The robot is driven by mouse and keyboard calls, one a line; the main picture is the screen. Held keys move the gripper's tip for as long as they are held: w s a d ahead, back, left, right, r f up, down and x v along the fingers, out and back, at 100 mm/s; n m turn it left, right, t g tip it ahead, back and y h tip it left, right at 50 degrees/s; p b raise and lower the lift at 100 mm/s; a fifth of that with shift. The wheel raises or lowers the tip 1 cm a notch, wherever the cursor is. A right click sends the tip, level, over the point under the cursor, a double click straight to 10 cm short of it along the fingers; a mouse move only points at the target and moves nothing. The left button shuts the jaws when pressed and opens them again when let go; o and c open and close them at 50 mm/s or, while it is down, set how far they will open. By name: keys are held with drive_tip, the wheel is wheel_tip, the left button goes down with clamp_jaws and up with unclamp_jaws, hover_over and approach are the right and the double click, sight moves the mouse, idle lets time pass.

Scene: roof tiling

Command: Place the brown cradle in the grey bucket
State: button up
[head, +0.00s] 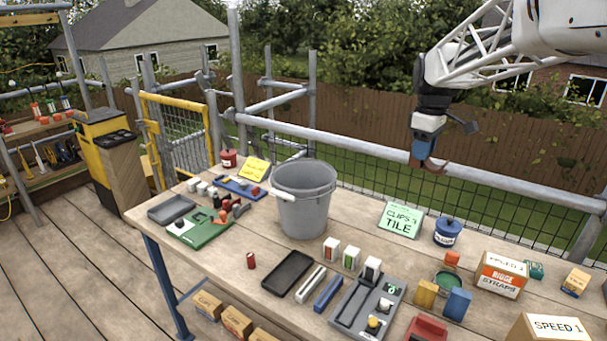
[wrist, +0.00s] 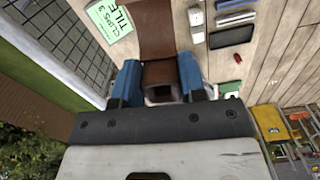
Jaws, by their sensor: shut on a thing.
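The brown cradle (wrist: 160,75) is between the two blue fingers of my gripper (wrist: 162,85) in the wrist view. In the head view the cradle (head: 428,165) shows as a curved brown piece under my gripper (head: 423,150). My gripper is shut on it and holds it in the air above the back right part of the table, near the green sign. The grey bucket (head: 303,205) stands upright on the table, left of my gripper. Its mouth is open at the top, and its inner floor is hidden. The cradle is apart from the bucket.
The green sign (head: 401,220) and a blue tin (head: 448,232) stand right of the bucket. A black tray (head: 288,272), small boxes and a grey organiser (head: 345,305) lie in front. A metal rail (head: 380,157) runs behind the table (head: 225,262).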

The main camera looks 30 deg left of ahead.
drive_tip(key=a+m, duration=1.2)
drive_tip(key=a, duration=2.8)
drive_tip(key=shift+s+d+f, duration=0.1)
drive_tip(key=shift+s+f, duration=0.1)
drive_tip(key=shift+f, duration=1.2)
drive_tip(key=shift+s+d+f, duration=0.1)
drive_tip(key=shift+s+f, duration=0.05)
drive_tip(key=shift+f, duration=1.2)
drive_tip(key=shift+f, duration=0.1)
wheel_tip(320, 180, down, 14)
drive_tip(key=shift+f, duration=0.1)
drive_tip(key=shift+f, duration=1.8)
drive_tip(key=shift+f, duration=0.6)
